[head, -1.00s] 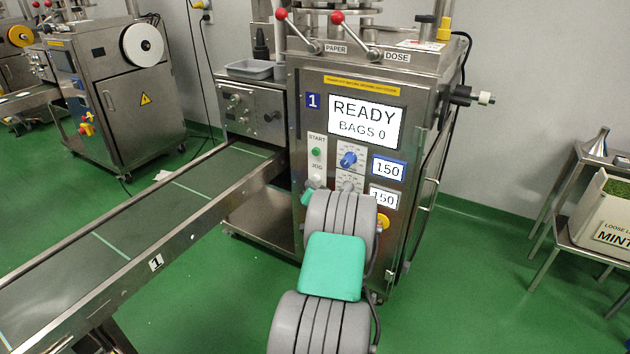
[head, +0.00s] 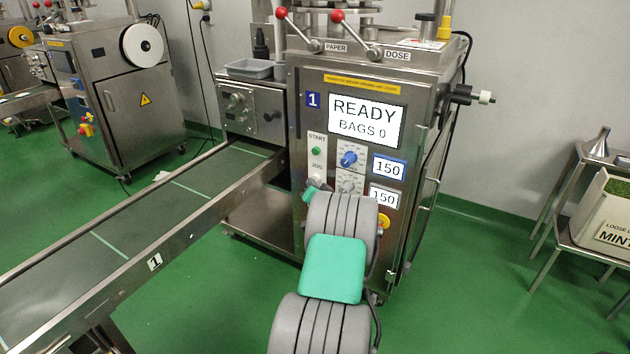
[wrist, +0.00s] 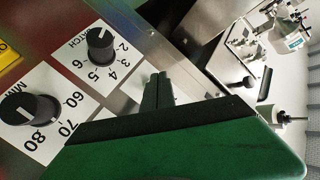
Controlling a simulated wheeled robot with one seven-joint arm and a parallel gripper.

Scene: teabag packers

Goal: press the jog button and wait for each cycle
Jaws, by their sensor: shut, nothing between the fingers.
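Packer 1 stands at the centre of the head view, its screen (head: 366,121) reading READY and BAGS 0. Below the screen is a white plate (head: 317,150) marked START and JOG, with a green START button (head: 316,151). In the head view my arm mostly covers my gripper.
Black knobs for batch (wrist: 100,46) and minutes or a similar scale (wrist: 30,109) sit close beside the fingers. Conveyor 1 (head: 150,230) runs to the left. A stand with a mint crate (head: 605,222) is at right. Green floor is clear between.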

